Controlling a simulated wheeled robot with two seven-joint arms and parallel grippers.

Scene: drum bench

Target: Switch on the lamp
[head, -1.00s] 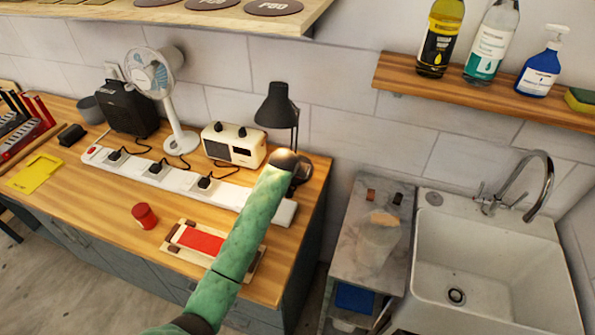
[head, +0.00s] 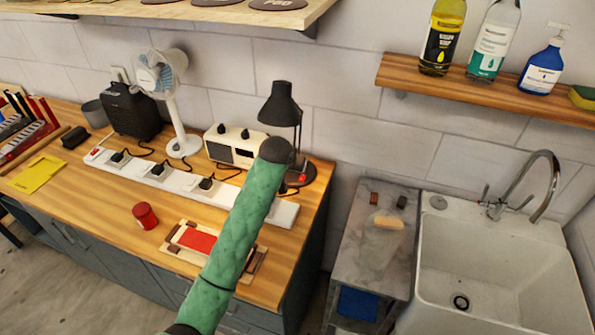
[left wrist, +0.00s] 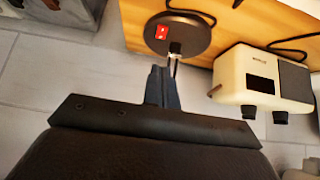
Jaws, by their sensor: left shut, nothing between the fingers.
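The black desk lamp (head: 281,104) stands at the right end of the wooden bench, its shade tilted down. I see no glow from it. Its round base shows behind my left arm, with a red switch (head: 303,178) on it. In the left wrist view the base (left wrist: 190,40) and red switch (left wrist: 162,32) show clearly. My left gripper (left wrist: 158,70) is shut and empty, its tips just short of the base edge near the switch; I cannot tell whether they touch. In the head view my left wrist hides the fingers. My right gripper is out of view.
A cream radio (head: 236,147) stands left of the lamp. A white power strip (head: 150,172) with several plugs and cords lies along the bench. A fan (head: 177,110), a red can (head: 145,216) and a tray with a red pad (head: 198,240) are farther left or in front.

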